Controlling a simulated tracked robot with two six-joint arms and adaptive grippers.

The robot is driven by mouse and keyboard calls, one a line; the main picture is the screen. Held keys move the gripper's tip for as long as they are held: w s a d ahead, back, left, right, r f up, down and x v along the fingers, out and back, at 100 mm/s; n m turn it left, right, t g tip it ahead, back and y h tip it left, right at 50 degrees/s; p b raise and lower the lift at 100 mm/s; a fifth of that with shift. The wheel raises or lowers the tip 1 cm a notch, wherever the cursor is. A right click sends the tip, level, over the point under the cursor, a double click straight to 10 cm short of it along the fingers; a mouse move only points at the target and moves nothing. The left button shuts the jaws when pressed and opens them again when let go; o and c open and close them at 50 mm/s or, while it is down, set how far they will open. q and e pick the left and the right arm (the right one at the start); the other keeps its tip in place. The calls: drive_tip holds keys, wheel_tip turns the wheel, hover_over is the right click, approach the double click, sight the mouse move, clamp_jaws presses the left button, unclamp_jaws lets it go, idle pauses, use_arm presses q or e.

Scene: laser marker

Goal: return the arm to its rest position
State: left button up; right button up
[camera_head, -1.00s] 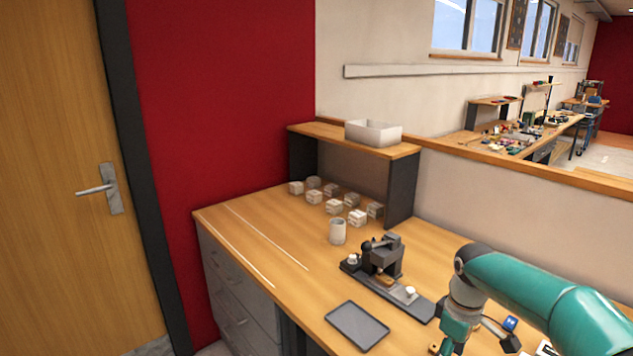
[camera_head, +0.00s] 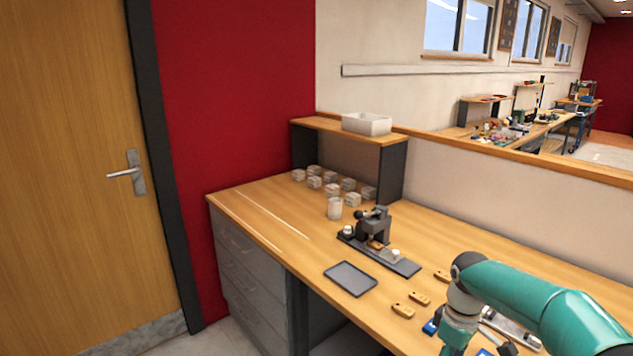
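My teal and grey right arm (camera_head: 540,305) comes in from the lower right and bends down at a grey wrist joint (camera_head: 464,300) over the front right of the workbench (camera_head: 500,262). Its lower link runs off the bottom edge, so the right gripper's fingers are not visible. My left arm and gripper are out of view. A dark laser marker (camera_head: 376,228) on a long black base stands mid-bench, with small white round pieces on it.
A dark flat tray (camera_head: 350,279) lies at the bench's front edge. Small wooden pieces (camera_head: 403,310) and blue items (camera_head: 432,325) lie near my arm. A white cup (camera_head: 335,208) and several pale blocks (camera_head: 331,177) stand behind. A shelf (camera_head: 330,128) holds a white bin (camera_head: 366,124).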

drive_tip(key=s+a+f+m+y, duration=0.1)
drive_tip(key=s+a+f+m, duration=0.2)
drive_tip(key=s+f, duration=0.5)
drive_tip(key=s+a+f+m+y, duration=0.1)
drive_tip(key=s+a+f+m, duration=0.2)
drive_tip(key=s+a+f, duration=0.3)
drive_tip(key=s+a+f+m+t+y, duration=0.1)
drive_tip(key=s+a+f+m, duration=0.3)
drive_tip(key=s+f, duration=0.6)
drive_tip(key=shift+s+a+f+y, duration=0.25)
drive_tip(key=shift+a+f+y, duration=0.4)
drive_tip(key=shift+f, duration=0.75)
